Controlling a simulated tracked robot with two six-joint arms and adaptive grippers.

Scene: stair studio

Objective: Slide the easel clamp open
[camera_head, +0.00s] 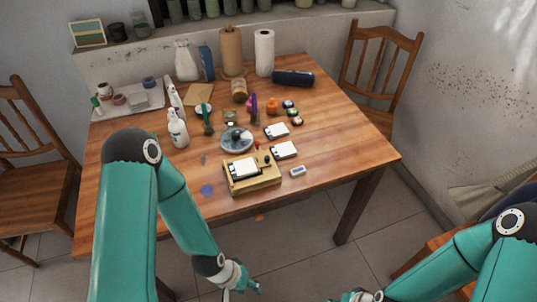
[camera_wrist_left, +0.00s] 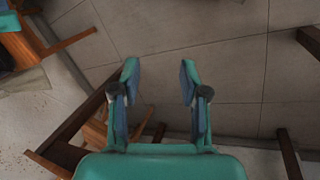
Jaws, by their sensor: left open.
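A small wooden easel box (camera_head: 265,182) lies near the front edge of the table, with a white sheet or panel (camera_head: 243,168) on it. I cannot make out its clamp clearly; small dark and red parts show at its back edge. My left gripper (camera_head: 242,290) is low in front of the table, apart from the easel, at the bottom of the head view. In the left wrist view its two fingers (camera_wrist_left: 160,70) are spread and empty, with floor beyond them. My right gripper (camera_head: 354,296) is at the bottom edge of the head view, partly cut off.
The wooden table (camera_head: 330,170) holds a round palette (camera_head: 236,140), white cards (camera_head: 284,150), spray bottles (camera_head: 177,128), paint jars and paper rolls (camera_head: 264,52). A small white block (camera_head: 298,171) lies right of the easel. Chairs (camera_head: 385,60) stand at both sides. The table's front right is clear.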

